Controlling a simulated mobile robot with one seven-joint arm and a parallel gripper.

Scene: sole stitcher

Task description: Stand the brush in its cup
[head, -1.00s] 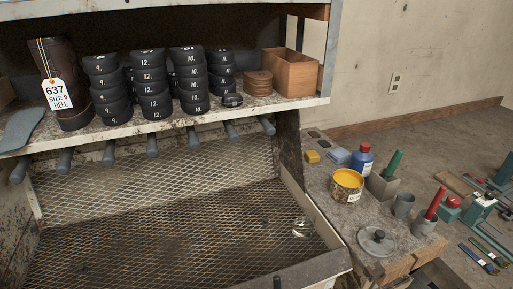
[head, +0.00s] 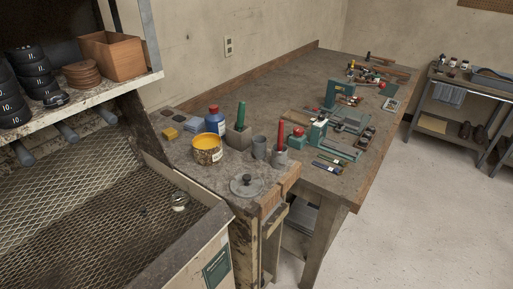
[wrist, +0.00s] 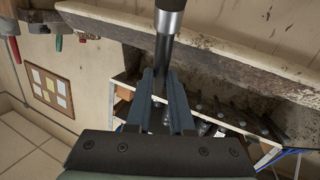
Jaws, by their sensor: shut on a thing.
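In the wrist view my gripper (wrist: 161,76) is shut on a dark rod-like thing with a shiny metal band, which looks like the brush (wrist: 167,24). Its far end runs out of the top of the picture, so I cannot see its bristles. The head view does not show my gripper or the held brush. In the head view a small grey cup (head: 259,148) stands upright on the bench and looks empty. Beside it a second grey cup (head: 279,158) holds a red stick (head: 281,134). I cannot tell by its look which cup is the brush's.
A yellow-filled pot (head: 207,150), a blue bottle (head: 216,120), a grey block with a green handle (head: 238,137) and a round lid (head: 246,184) crowd the bench corner (head: 205,180). Tools lie farther right. The mesh tray (head: 80,200) is at left.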

